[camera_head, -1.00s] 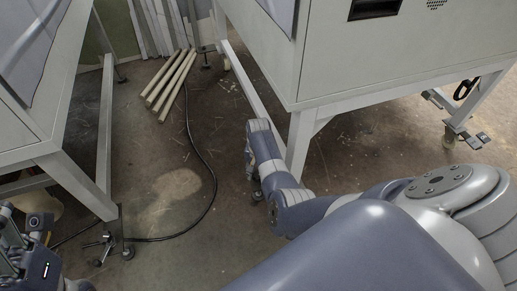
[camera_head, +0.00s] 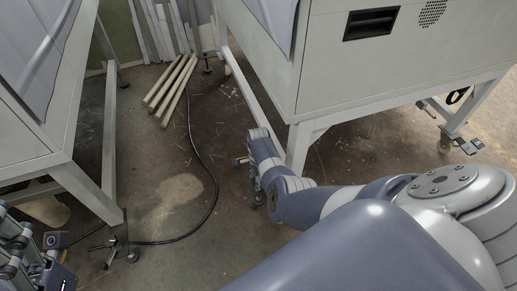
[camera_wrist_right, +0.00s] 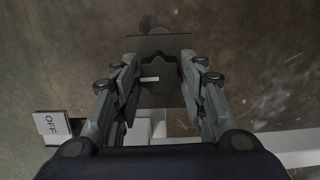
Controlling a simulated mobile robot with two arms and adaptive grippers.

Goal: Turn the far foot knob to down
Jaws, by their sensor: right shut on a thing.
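In the right wrist view a dark, lobed foot knob (camera_wrist_right: 160,78) lies between the fingers of my right gripper (camera_wrist_right: 160,72), which is shut on it. A small light mark shows on the knob. In the head view my right arm reaches down to the near leg of the right-hand cabinet, and its gripper and the knob are mostly hidden there. My left gripper (camera_head: 28,255) is at the lower left edge, partly cut off; its fingers are unclear.
A white tab (camera_wrist_right: 52,124) marked OFF is left of my right gripper in the wrist view. The right-hand cabinet (camera_head: 385,70) stands on a white frame. Another foot with pedals (camera_head: 468,146) is at right. A black cable (camera_head: 212,180) and pale bars (camera_head: 172,85) lie on the floor.

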